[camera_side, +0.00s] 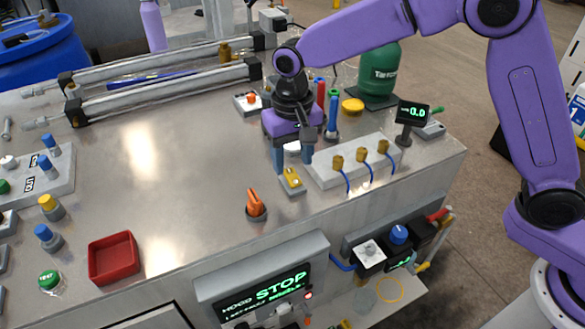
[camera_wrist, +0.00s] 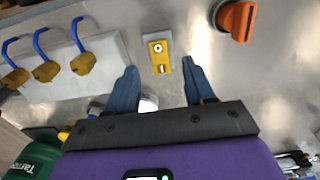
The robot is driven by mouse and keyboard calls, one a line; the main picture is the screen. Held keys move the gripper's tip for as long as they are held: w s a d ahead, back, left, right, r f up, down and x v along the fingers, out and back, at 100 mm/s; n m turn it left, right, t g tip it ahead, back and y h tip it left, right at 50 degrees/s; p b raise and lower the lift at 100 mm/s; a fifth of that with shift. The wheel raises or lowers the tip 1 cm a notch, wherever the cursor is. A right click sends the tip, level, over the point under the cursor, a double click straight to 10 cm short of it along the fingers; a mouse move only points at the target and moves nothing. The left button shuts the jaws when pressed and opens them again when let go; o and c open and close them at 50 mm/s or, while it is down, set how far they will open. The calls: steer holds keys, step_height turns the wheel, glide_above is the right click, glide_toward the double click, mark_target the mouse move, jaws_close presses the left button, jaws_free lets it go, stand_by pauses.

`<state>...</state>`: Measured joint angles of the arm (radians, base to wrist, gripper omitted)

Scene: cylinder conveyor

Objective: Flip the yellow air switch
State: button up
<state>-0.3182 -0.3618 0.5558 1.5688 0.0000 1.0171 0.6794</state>
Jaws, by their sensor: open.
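The yellow air switch (camera_side: 292,182) is a small yellow plate on a grey base, at the front of the metal bench beside the white valve block. In the wrist view the yellow switch (camera_wrist: 158,55) shows a round light spot and a small light tab near its lower end. My gripper (camera_side: 292,168) points down just behind the switch in the side view, with its blue fingers apart and empty. In the wrist view the fingertips (camera_wrist: 160,66) lie on either side of the switch's lower part. I cannot tell the exact height gap or any contact.
A white block (camera_side: 335,172) with several brass fittings and blue hoses stands close to the right of the switch. An orange knob (camera_side: 256,205) stands at its front left. A red tray (camera_side: 114,258) is farther left. The bench middle is clear.

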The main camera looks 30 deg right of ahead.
mark_target(292, 175)
steer(key=shift+f, duration=1.85)
jaws_close()
steer(key=shift+w+g, duration=0.3)
steer(key=shift+g, duration=0.9)
steer(key=shift+w+g, duration=0.3)
steer(key=shift+g, duration=0.9)
jaws_free()
steer(key=v, duration=0.7)
steer(key=shift+w+r, duration=0.15)
steer(key=shift+w, duration=0.05)
